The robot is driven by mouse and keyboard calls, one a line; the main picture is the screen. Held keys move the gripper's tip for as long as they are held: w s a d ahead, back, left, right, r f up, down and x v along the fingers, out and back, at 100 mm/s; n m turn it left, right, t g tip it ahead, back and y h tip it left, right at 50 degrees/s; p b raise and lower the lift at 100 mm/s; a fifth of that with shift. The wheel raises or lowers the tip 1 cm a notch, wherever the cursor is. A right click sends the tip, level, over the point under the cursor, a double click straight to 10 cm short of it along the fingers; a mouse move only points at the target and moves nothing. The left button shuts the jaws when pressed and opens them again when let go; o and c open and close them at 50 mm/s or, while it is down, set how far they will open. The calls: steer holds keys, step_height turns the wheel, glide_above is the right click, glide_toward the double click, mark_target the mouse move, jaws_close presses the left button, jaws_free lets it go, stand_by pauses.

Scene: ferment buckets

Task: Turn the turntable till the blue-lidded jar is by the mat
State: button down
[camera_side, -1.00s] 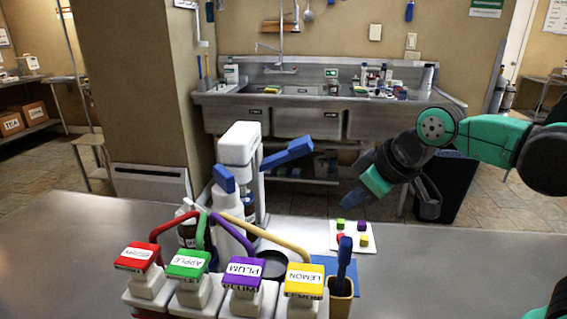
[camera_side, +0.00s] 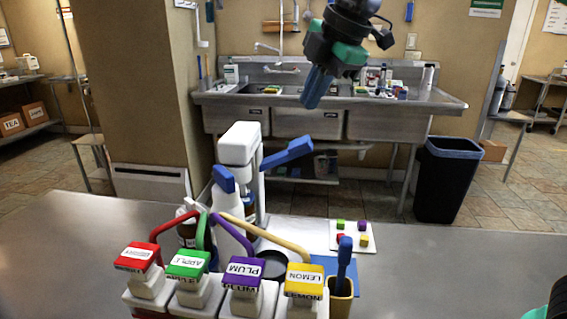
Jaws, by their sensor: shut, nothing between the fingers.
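My gripper (camera_side: 314,98) is shut and empty, pointing down high above the counter, in front of the sink. A blue mat (camera_side: 321,262) lies flat on the counter, partly hidden behind the yellow LEMON bucket top. A dark round surface (camera_side: 270,262) shows between the bucket handles; I cannot tell whether it is the turntable. Brown bottles (camera_side: 187,233) stand behind the handles on the left. I cannot make out a blue-lidded jar; the buckets and handles hide much of that area.
Labelled bucket tops in red (camera_side: 138,256), green (camera_side: 188,264), purple (camera_side: 243,271) and yellow (camera_side: 304,280) stand in front. A white machine with a blue lever (camera_side: 288,153) rises behind.

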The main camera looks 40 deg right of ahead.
steer(key=s+d+f+m+t, duration=0.1)
steer(key=s+d+f+m, duration=0.1)
steer(key=f+m, duration=0.6)
steer(key=shift+s+f+m, duration=0.3)
steer(key=shift+s+m, duration=0.2)
steer(key=shift+s, duration=0.3)
steer(key=c, duration=1.3)
jaws_free()
steer(key=s+f+m, duration=0.1)
steer(key=f+m, duration=0.1)
steer(key=f, duration=0.1)
steer(key=s+d+f+m, duration=0.1)
steer(key=s+f+m, duration=0.1)
steer(key=f+m, duration=0.1)
steer(key=s+f+m, duration=0.1)
steer(key=f+m, duration=0.2)
steer(key=shift+s+d+t+h, duration=0.25)
steer(key=shift+d+t+h, duration=0.05)
steer(key=shift+d+h, duration=0.1)
steer(key=o, duration=0.4)
steer(key=shift+s+r, duration=0.1)
steer(key=shift+o, duration=0.8)
step_height(320, 180, up, 16)
steer(key=g, duration=0.2)
glide_toward(224, 171)
steer(key=shift+w+f+g, duration=0.3)
steer(key=shift+w+f, duration=0.7)
steer(key=shift+f, duration=0.85)
steer(key=shift+x, duration=2.8)
